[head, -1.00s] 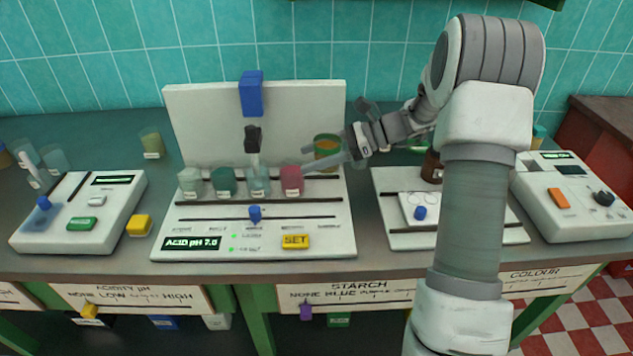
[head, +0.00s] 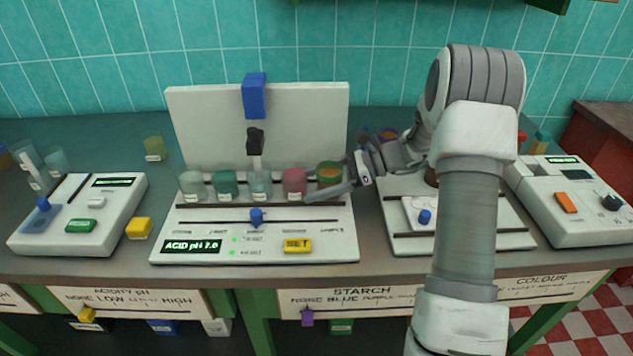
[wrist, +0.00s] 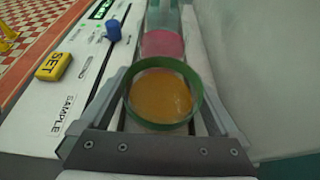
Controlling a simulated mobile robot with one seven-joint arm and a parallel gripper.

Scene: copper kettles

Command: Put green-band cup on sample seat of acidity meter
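The green-band cup (head: 329,178) holds an orange-brown liquid and stands upright at the right end of the row on the acidity meter (head: 300,214). In the wrist view the cup (wrist: 163,95) sits between the two fingers of my gripper (wrist: 170,98), beside the SAMPLE label. My gripper (head: 338,180) reaches in from the right, with a finger on each side of the cup. I cannot tell whether the fingers press on it or whether the cup's base rests on the seat. The pink cup (head: 294,183) is just left of it.
More cups stand left of the pink one, including a teal cup (head: 226,184). The meter's probe (head: 255,150) hangs above the row, under a blue block (head: 254,95). A yellow SET button (head: 297,245) is in front. The starch device (head: 408,240) stands to the right.

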